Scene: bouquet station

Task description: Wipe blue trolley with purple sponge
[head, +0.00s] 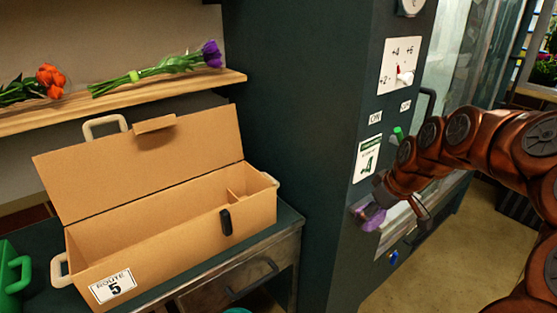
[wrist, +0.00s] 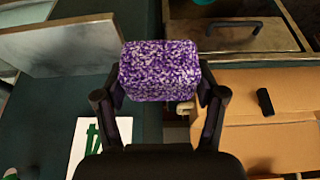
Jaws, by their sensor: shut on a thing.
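The purple sponge (wrist: 160,70) is a speckled purple and white block. It sits between the two dark fingers of my gripper (wrist: 160,98) in the wrist view, and the fingers are shut on its sides. In the head view the sponge (head: 372,218) shows small and partly hidden at the end of my arm, in front of the dark cabinet (head: 335,120). I cannot tell whether it touches the cabinet. No blue trolley can be made out in either view.
An open cardboard box (head: 190,225) labelled "ROUTE 5" stands on a dark counter (head: 283,228) at left. A wooden shelf (head: 120,98) above holds orange flowers (head: 50,80) and purple flowers (head: 211,53). A green container (head: 12,275) is at far left. Floor (head: 440,265) is clear at lower right.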

